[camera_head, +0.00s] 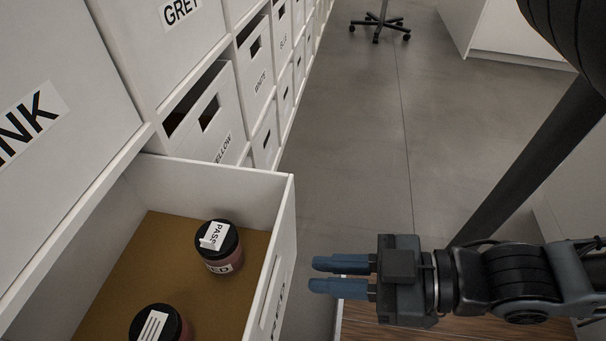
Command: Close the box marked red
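The box marked red (291,215) is a white drawer-like box pulled out of the shelving at the lower left. Part of a label shows on its front, seen edge-on and only partly readable. Inside, on a brown floor, stand a jar (225,262) with a black lid, a "PASS" slip and a label ending in "ED", and a second black-lidded jar (160,325) cut by the lower edge. My gripper (313,275) is to the right of the box front, pointing left at it. Its two blue fingers are slightly apart, with nothing between them.
White shelving with labelled boxes, such as the grey box (205,40) and the yellow box (212,120), runs along the left. A wooden surface (400,332) lies below my gripper. A wheeled chair base (378,22) stands far back. The grey floor (350,130) between is clear.

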